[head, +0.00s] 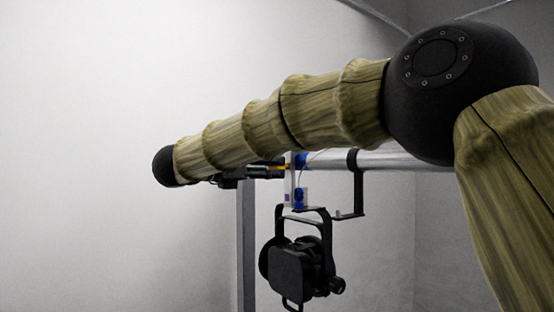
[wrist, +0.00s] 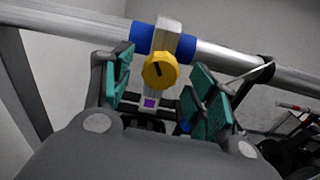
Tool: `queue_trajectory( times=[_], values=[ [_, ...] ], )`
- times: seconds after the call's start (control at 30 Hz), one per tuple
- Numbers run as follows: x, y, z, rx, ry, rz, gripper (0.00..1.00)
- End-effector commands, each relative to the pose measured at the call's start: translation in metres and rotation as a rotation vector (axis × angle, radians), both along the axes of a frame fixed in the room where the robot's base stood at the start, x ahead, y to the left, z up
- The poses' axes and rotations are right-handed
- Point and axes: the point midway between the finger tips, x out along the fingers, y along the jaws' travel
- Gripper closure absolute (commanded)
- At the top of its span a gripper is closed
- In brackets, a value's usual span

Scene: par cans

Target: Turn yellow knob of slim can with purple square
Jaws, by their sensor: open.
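The yellow knob (wrist: 159,71) sits on the front of a pale clamp in the wrist view, with a dark slot across its face. The purple square (wrist: 149,103) is just below it on the clamp's lower part and shows small in the head view (head: 288,197). The black can (head: 298,267) hangs under the clamp by a yoke. My gripper (wrist: 164,84) is open, with teal pads left and right of the knob. Gaps show between pads and knob; depth is hard to tell. In the head view the gripper (head: 252,172) is partly hidden under my arm.
A horizontal metal pipe (head: 400,160) carries the clamp, with blue collars (wrist: 146,38) on it. A black hook-like bracket (head: 350,190) hangs to the right. A grey post (head: 246,245) stands at left. Other dark equipment (wrist: 300,135) shows at far right in the wrist view.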

Motion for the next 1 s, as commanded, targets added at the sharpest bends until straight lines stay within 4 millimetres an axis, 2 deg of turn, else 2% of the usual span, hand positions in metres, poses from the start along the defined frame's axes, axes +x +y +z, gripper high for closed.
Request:
queue_trajectory(
  times=[0.23, 0.63, 0.67, 0.9, 1.0],
  values=[
    [0.015, -0.022, 0.002, -0.001, 0.0, 0.0, 0.42],
    [0.019, -0.026, 0.0, -0.001, -0.001, 0.0, 0.42],
    [0.019, -0.026, 0.0, -0.001, -0.001, 0.0, 0.45],
    [0.019, -0.026, 0.0, -0.001, -0.001, 0.0, 0.88],
    [0.019, -0.026, 0.0, -0.001, -0.001, 0.0, 0.88]
  ],
)
